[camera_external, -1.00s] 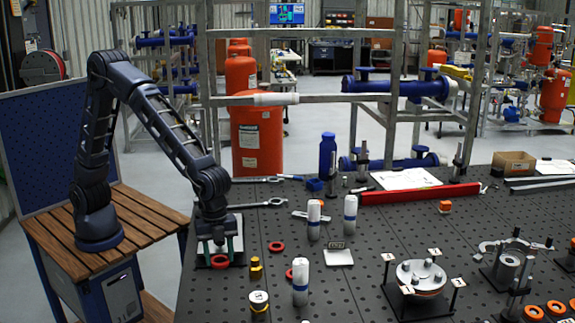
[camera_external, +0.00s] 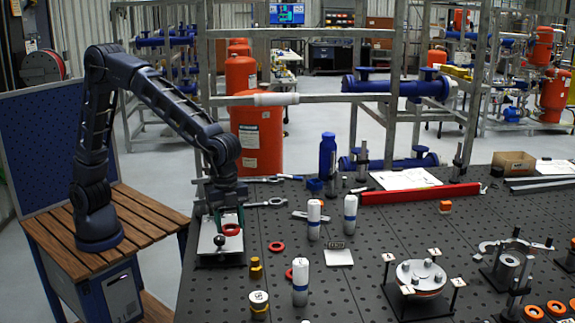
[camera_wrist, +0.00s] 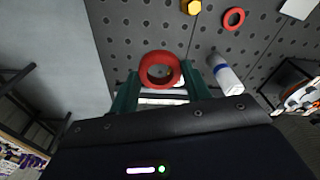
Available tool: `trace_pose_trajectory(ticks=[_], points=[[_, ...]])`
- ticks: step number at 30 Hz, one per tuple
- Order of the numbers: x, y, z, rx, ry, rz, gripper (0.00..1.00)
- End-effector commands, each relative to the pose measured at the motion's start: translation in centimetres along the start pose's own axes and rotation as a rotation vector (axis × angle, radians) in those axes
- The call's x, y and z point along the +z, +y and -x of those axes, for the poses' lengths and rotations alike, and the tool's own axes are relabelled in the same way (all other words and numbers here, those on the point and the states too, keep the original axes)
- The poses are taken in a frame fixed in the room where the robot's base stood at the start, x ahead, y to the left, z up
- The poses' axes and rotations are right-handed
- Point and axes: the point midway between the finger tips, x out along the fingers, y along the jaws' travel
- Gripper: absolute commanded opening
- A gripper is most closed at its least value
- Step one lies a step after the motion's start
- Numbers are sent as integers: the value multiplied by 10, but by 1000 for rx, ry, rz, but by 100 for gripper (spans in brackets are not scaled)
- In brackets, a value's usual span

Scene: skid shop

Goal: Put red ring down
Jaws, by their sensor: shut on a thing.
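My gripper (camera_external: 228,217) has green fingers and is at the left edge of the dark perforated table. It is shut on a red ring (camera_external: 231,231), which hangs tilted between the fingertips, above a white plate on a dark base (camera_external: 207,240). In the wrist view the held red ring (camera_wrist: 146,70) shows between the green fingers of my gripper (camera_wrist: 160,80). A second red ring (camera_external: 277,250) lies flat on the table to the right.
White cylinders with blue bands (camera_external: 300,286) stand upright, several in all. A small flat plate (camera_external: 340,258) lies right of the second ring. A red bar (camera_external: 420,193) lies further back.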

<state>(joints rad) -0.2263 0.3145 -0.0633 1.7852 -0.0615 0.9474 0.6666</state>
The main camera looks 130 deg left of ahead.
Motion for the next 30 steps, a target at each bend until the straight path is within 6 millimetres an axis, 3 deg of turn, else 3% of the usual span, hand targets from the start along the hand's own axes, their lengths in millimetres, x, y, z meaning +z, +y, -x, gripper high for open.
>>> trace_pose_trajectory(ticks=[1, 6, 15, 21, 30], points=[[15, -18, 2, -6, 0, 46, 26], [68, -72, 9, -26, -2, 204, 26], [172, -151, 21, -60, -5, 482, 26], [250, -191, 31, -82, -6, 669, 26], [375, -232, 46, -116, -4, 954, 26]])
